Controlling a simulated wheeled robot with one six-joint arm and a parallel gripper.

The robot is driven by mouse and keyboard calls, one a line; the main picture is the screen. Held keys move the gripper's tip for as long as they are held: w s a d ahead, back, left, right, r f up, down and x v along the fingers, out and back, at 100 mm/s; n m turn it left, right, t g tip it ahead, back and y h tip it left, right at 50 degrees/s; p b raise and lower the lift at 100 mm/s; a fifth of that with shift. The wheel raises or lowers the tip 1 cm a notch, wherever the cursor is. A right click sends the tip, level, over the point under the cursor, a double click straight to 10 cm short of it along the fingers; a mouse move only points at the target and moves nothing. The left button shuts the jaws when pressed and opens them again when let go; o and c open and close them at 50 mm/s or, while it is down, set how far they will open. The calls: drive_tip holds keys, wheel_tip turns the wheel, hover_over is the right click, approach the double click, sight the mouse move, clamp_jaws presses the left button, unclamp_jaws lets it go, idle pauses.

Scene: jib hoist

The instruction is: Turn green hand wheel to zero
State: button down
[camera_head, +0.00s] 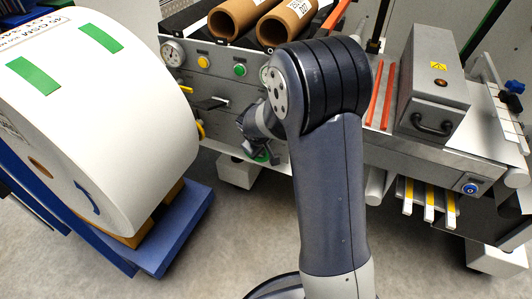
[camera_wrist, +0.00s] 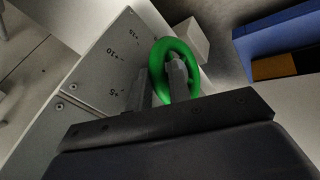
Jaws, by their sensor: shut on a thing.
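The green hand wheel (camera_wrist: 157,67) is in the wrist view, mounted close to a grey panel face. My gripper (camera_wrist: 163,80) is shut on the wheel, with its fingers at the rim and hub. Beside the wheel, a scale plate (camera_wrist: 110,62) carries marks reading +5, +10 and 15. I cannot make out a zero mark or a pointer. In the head view a little green of the wheel (camera_head: 262,157) shows low on the machine's front, beside my gripper (camera_head: 256,146); my arm hides part of that area.
A large white roll (camera_head: 110,130) on a blue pallet (camera_head: 170,235) stands close at the left. The machine front has a gauge (camera_head: 173,53), a yellow button (camera_head: 203,62) and a green button (camera_head: 239,70). Cardboard tubes (camera_head: 236,17) lie on top.

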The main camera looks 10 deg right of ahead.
drive_tip(key=shift+w+a+r+n+g+h+p, duration=0.3)
drive_tip(key=shift+w+r+g+h+p, duration=0.15)
drive_tip(key=shift+h+p, duration=0.4)
drive_tip(key=shift+w+a+n+g+h+p, duration=0.15)
drive_tip(key=shift+a+n+g+h+p, duration=0.15)
drive_tip(key=shift+g+h+p, duration=0.3)
drive_tip(key=shift+h, duration=0.35)
drive_tip(key=c, duration=1.3)
unclamp_jaws()
drive_tip(key=shift+f, duration=0.1)
drive_tip(key=shift+c, duration=0.2)
drive_tip(key=p+v, duration=0.2)
drive_tip(key=v, duration=0.9)
drive_tip(key=shift+p, duration=0.3)
drive_tip(key=shift+w+d, duration=0.1)
drive_tip(key=shift+d, duration=0.05)
